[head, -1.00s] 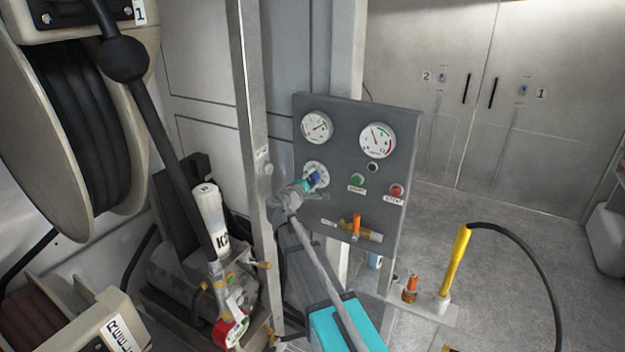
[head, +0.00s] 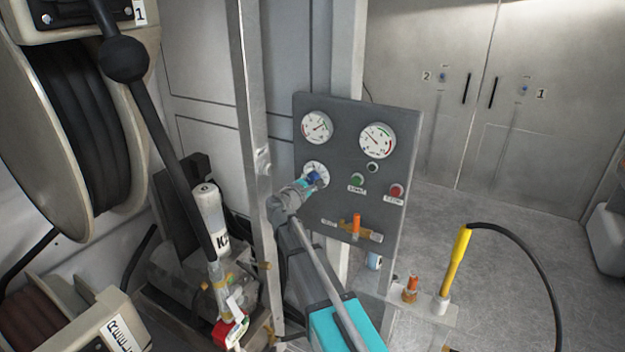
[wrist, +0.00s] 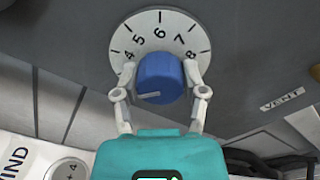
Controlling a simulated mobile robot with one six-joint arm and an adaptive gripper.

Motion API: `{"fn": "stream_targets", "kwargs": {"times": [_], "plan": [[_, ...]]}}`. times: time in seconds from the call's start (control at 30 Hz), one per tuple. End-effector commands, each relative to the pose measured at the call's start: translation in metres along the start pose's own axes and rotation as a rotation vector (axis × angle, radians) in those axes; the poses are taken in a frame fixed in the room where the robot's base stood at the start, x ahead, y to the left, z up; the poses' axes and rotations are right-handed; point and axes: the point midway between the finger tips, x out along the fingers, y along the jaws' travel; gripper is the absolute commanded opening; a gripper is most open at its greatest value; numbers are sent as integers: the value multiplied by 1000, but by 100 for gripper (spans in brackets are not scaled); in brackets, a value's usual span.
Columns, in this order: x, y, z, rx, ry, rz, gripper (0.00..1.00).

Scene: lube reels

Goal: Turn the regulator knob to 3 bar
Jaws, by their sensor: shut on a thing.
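The blue regulator knob (head: 314,178) is on the grey panel, below the left gauge. In the wrist view the knob (wrist: 160,72) sits in front of a white dial (wrist: 160,24) with 4 to 8 readable; its lower part is hidden. A pale mark on the knob's face points leftward; I cannot tell the exact setting. My gripper (wrist: 160,78) is shut on the knob, one finger on each side. In the head view my gripper (head: 304,188) reaches it from the lower left. The right gauge (head: 377,140) has its needle toward the upper left.
The panel (head: 338,115) also carries a left gauge (head: 316,127), a green button (head: 357,180), a red button (head: 396,190) and an orange-handled valve (head: 356,224). A metal post (head: 252,130) stands left of my gripper. Open floor (head: 500,250) lies to the right.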

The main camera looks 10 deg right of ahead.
Motion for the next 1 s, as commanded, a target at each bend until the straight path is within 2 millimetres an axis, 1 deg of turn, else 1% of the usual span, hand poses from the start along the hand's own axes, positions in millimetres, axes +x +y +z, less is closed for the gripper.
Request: {"fn": "stream_targets", "kwargs": {"times": [0.07,0.1,0.27,0.3,0.77,0.87,1.0], "plan": [[0,0,-1,1,2,0,7],[0,0,-1,2,2,0,57],[0,0,0,2,1,0,87],[0,0,0,2,1,0,89],[-2,0,0,2,1,0,89],[-6,0,0,2,1,0,89],[-18,-1,1,2,1,0,89]]}}
